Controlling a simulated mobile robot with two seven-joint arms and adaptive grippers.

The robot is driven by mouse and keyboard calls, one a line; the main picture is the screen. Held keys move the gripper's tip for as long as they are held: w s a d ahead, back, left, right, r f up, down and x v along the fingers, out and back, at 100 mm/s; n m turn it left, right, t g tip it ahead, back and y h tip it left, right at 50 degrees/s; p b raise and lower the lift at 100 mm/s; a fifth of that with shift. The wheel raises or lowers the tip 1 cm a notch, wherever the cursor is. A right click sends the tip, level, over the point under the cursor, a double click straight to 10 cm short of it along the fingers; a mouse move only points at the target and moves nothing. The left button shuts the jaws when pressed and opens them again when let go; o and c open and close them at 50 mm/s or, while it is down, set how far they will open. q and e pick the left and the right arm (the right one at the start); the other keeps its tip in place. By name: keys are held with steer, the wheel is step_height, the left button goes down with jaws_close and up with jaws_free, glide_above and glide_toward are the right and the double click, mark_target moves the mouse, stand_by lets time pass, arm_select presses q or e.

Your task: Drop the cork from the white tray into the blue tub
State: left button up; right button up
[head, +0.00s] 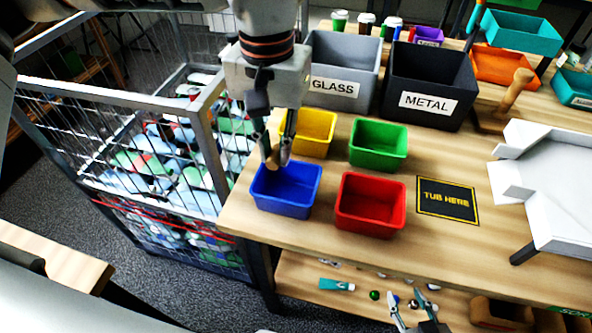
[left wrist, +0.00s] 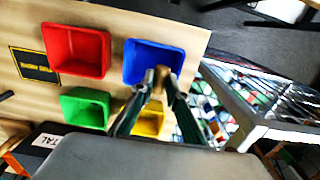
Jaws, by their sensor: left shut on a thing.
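The cork (head: 272,162) is a small tan piece held between the fingertips of my left gripper (head: 277,155). My left gripper is shut on it and points down, with the cork over the far part of the blue tub (head: 287,207). In the left wrist view the cork (left wrist: 161,74) shows between the fingertips, in front of the blue tub (left wrist: 137,61). The white tray (head: 560,215) stands at the right of the table; no cork shows in it. My right gripper (head: 405,294) is low at the bottom of the head view, its fingers apart and empty.
Yellow (head: 318,134), green (head: 378,145) and red (head: 371,203) tubs stand close to the blue one. The GLASS bin (head: 340,68) and METAL bin (head: 425,85) are behind. A wire cage (head: 185,110) adjoins the table's left. A "TUB HERE" mat (head: 447,200) lies bare.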

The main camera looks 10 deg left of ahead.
mark_target(276, 167)
arm_select(q)
steer(key=shift+d, duration=0.1)
steer(key=shift+s+f+b, duration=0.15)
steer(key=shift+f+b, duration=0.25)
steer(key=shift+f, duration=0.1)
steer(key=shift+s+f+b, duration=0.15)
steer(key=shift+f+b, duration=0.25)
steer(key=shift+f, duration=0.1)
step_height(276, 167, down, 2)
steer(key=shift+f+b, duration=0.1)
steer(key=shift+b, duration=0.55)
steer(key=shift+w+f, duration=0.1)
steer(key=shift+f, duration=0.3)
steer(key=shift+f+b, duration=0.4)
steer(key=shift+b, duration=0.1)
arm_select(e)
steer(key=f, duration=0.2)
steer(key=s+f, duration=0.1)
steer(key=shift+d+f, duration=0.25)
steer(key=shift+d, duration=0.15)
arm_select(q)
steer(key=shift+r, duration=0.1)
steer(key=o, duration=0.7)
steer(key=shift+c, duration=0.2)
steer(key=shift+o, duration=0.3)
arm_select(e)
steer(key=shift+s+f, duration=0.15)
steer(key=shift+s, duration=0.05)
